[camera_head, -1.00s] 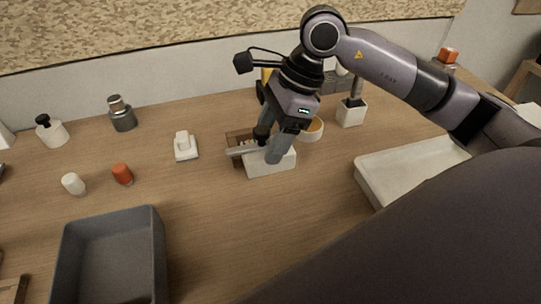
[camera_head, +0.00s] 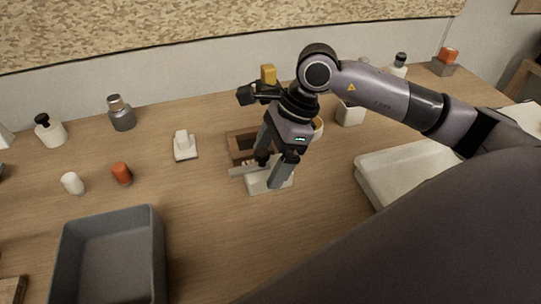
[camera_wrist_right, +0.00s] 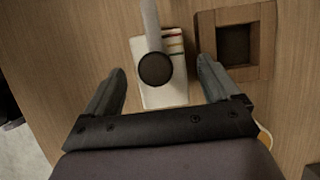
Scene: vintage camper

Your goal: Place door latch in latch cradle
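A grey bar with a dark round end, which looks like the door latch (camera_wrist_right: 151,25), lies over a white block (camera_wrist_right: 165,95) with coloured stripes; the bar also shows in the head view (camera_head: 245,170). A wooden square frame with a dark recess, which looks like the latch cradle (camera_wrist_right: 205,45), is just beside the block and shows behind it in the head view (camera_head: 236,136). My right gripper (camera_wrist_right: 160,70) is open above the block, one finger on either side of the bar, with gaps visible. Whether a finger touches the block is unclear. My left gripper is not in view.
A grey bin (camera_head: 110,255) stands at the front left. A white device (camera_head: 184,148), an orange cap (camera_head: 122,173) and a white cap (camera_head: 72,183) stand left of the frame. A white tray (camera_head: 400,170) is at right. The table in front of the block is clear.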

